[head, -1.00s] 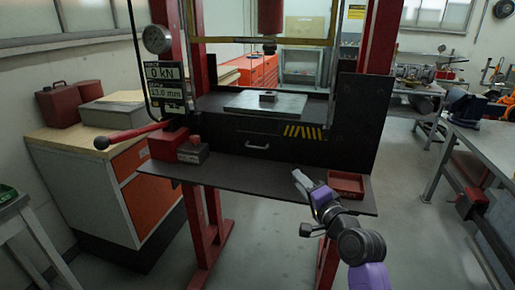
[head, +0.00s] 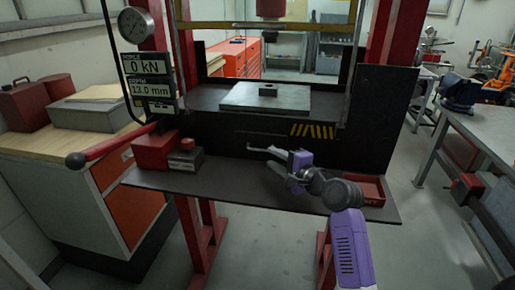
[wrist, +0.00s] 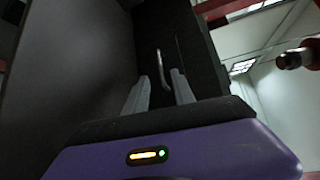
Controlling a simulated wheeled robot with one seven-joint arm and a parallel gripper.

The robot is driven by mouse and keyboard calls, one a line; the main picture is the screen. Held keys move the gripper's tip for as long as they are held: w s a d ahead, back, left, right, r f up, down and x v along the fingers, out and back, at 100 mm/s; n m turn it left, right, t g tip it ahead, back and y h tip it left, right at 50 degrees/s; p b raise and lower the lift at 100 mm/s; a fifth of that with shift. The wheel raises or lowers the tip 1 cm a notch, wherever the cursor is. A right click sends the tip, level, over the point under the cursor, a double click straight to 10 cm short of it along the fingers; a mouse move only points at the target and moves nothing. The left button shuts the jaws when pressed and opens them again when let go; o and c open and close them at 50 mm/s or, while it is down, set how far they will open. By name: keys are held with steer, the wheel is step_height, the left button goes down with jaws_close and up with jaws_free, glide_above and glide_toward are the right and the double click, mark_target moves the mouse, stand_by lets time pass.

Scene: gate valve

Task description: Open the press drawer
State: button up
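The press drawer is a dark panel (head: 235,136) in the black front of the press, below its bed. Its pale bar handle (wrist: 161,66) shows in the wrist view, just beyond and between my fingertips. My gripper (head: 270,152) is in front of the drawer in the head view and largely covers the handle there. In the wrist view my gripper (wrist: 159,80) is open, with its two grey fingers apart and nothing held. I cannot tell whether the fingertips reach past the handle bar. The drawer looks shut.
A dark shelf (head: 240,188) juts out below the drawer. It bears a red tray (head: 362,190) at the right and a small grey-and-red box (head: 186,160) at the left. A red lever (head: 110,145) sticks out at the left. A workbench (head: 480,140) stands at the right.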

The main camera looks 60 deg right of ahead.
mark_target(260, 150)
steer(key=x, duration=0.6)
steer(key=shift+w+d+p, duration=0.1)
steer(key=shift+w+p, duration=0.2)
steer(key=shift+w, duration=0.1)
steer(key=shift+c, duration=0.4)
jaws_close()
stand_by(0.7)
